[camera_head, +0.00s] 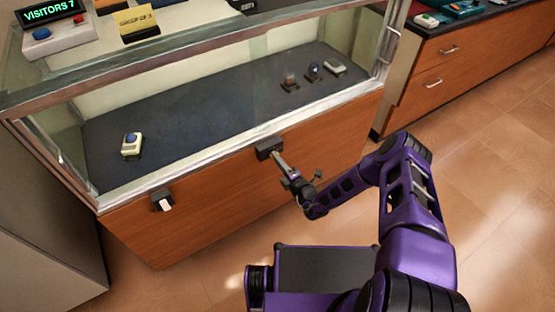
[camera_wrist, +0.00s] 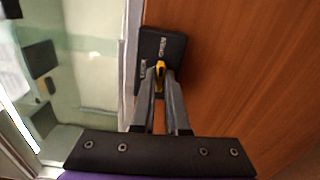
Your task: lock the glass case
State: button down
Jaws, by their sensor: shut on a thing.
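The glass case (camera_head: 220,195) has a glass top, a dark display floor and an orange-brown wooden front. A small black lock box (camera_head: 265,146) is mounted on that front, just below the metal rim. In the wrist view the lock box (camera_wrist: 165,45) carries two small pale labels, too blurred to read surely. A yellow key or lever (camera_wrist: 160,68) stands out from the box. My gripper (camera_head: 279,157) reaches the box, and in the wrist view its fingertips (camera_wrist: 160,77) are shut on the yellow piece. The fingers hide part of it.
A second black box (camera_head: 163,200) with a white tag is on the front, to the left. Small button devices stand inside the case, including a blue-topped one (camera_head: 131,144). A wooden drawer cabinet (camera_head: 450,65) stands at right. The tiled floor (camera_head: 490,190) at right is clear.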

jog(key=shift+n+p, duration=1.4)
jog(key=shift+n, duration=7)
jog(key=c, duration=0.9)
grip_release()
jog(key=shift+d, duration=0.1)
